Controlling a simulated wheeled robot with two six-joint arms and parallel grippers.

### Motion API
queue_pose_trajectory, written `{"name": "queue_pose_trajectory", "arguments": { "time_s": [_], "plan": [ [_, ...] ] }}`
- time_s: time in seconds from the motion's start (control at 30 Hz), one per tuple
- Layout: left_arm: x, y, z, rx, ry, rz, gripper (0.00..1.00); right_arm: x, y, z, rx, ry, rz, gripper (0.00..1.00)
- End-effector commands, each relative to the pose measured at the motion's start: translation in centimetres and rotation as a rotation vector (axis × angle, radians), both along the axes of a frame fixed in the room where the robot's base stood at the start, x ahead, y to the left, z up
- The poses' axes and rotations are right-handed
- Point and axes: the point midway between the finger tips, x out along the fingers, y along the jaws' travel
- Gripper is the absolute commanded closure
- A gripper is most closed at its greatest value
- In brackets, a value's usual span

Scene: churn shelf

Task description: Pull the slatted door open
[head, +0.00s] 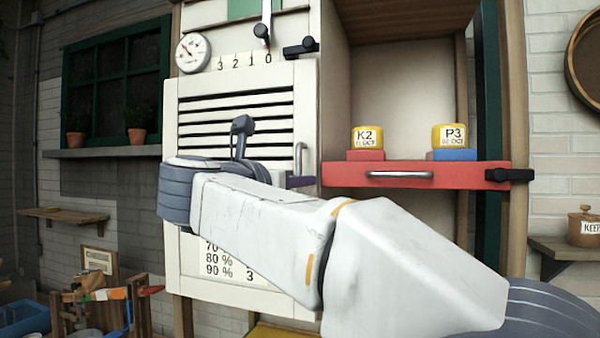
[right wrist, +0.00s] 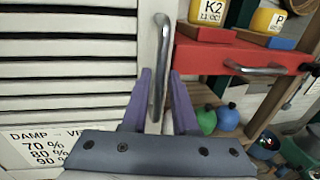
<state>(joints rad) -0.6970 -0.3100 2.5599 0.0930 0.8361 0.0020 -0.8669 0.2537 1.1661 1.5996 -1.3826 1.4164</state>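The slatted door (head: 189,240) is white with dark gaps between its slats and looks shut on its cabinet. Its slats also show in the right wrist view (right wrist: 68,48). A vertical metal bar handle (head: 299,158) is on the door's right edge. In the right wrist view the handle (right wrist: 161,45) runs down between the two purple fingers of my right gripper (right wrist: 161,76). The fingers are apart, one on each side of the bar, with gaps showing. My left gripper is not in view.
Right of the door, a red drawer front (head: 345,175) with a bar handle lies under an open compartment. Yellow blocks K2 (head: 367,137) and P3 (head: 449,135) stand there. A black latch (head: 300,47) is above the door. Green and blue round items (right wrist: 228,118) sit on a lower shelf.

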Motion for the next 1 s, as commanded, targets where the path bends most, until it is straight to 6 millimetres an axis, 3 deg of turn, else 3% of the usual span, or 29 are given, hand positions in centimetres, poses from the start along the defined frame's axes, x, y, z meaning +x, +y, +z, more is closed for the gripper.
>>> {"name": "queue_pose_trajectory", "arguments": {
  "time_s": [0.33, 0.37, 0.4, 0.43, 1.0],
  "plan": [
    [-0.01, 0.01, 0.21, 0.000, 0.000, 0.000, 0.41, 0.55, -0.15, -0.08, -0.001, 0.000, 0.003, 0.73],
    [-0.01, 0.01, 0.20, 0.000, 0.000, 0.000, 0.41, 0.54, -0.14, -0.08, -0.001, 0.000, 0.003, 0.77],
    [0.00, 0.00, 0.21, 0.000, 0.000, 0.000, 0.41, 0.54, -0.13, -0.08, -0.001, 0.000, 0.003, 0.92],
    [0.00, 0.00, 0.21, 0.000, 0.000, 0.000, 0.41, 0.54, -0.13, -0.08, -0.001, 0.000, 0.003, 1.00],
    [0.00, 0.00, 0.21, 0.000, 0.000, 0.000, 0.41, 0.51, -0.11, -0.04, -0.001, 0.000, 0.004, 1.00]
  ]
}}
